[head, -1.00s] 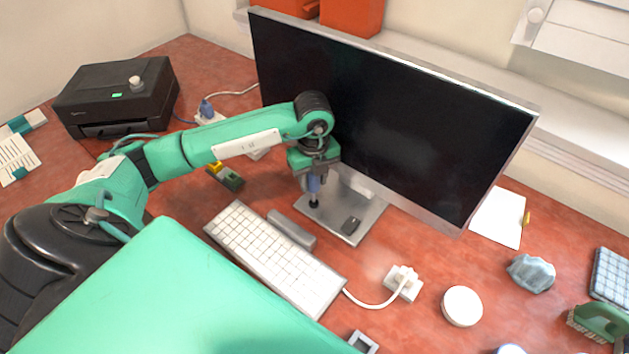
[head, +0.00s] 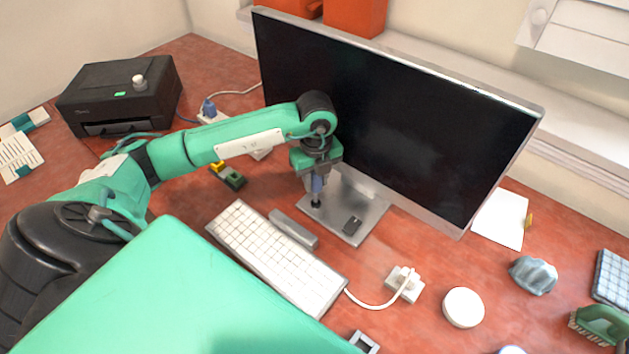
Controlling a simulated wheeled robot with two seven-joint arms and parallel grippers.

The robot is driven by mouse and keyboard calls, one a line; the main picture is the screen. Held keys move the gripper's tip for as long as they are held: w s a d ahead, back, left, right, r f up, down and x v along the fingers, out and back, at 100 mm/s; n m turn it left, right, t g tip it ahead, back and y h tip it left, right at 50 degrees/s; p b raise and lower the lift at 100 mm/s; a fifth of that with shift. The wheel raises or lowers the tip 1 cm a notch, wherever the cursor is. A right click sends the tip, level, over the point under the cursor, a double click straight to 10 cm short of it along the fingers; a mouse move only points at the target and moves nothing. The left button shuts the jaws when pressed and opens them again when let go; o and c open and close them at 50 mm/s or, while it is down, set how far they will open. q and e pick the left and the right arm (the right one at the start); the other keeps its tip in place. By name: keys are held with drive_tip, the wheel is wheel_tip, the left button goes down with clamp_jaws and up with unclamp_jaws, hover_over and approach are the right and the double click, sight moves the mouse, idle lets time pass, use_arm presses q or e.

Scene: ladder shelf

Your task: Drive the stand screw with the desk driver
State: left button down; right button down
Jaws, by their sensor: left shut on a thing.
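My left gripper (head: 316,168) points down over the left part of the monitor's stand base. It is shut on the desk driver (head: 317,186), which is upright with a blue-grey body. The driver's dark lower end meets a small dark spot on the grey stand base (head: 372,217), at its left side. The stand screw itself is hidden or too small to make out there. The monitor (head: 395,115) stands upright on the base, behind my gripper. My right gripper is not in view.
A white keyboard (head: 275,260) and a grey bar (head: 293,229) lie in front of the stand. A black printer (head: 118,95) stands at the back left. A white plug block (head: 404,283), a round white lid (head: 463,307) and a grey stone-like lump (head: 533,275) lie to the right.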

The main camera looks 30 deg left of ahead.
use_arm(q)
drive_tip(key=shift+r+p, duration=0.45)
drive_tip(key=shift+r, duration=0.25)
idle(0.3)
drive_tip(key=shift+r, duration=0.1)
idle(0.3)
drive_tip(key=shift+r+p, duration=2.95)
drive_tip(key=shift+r, duration=1.5)
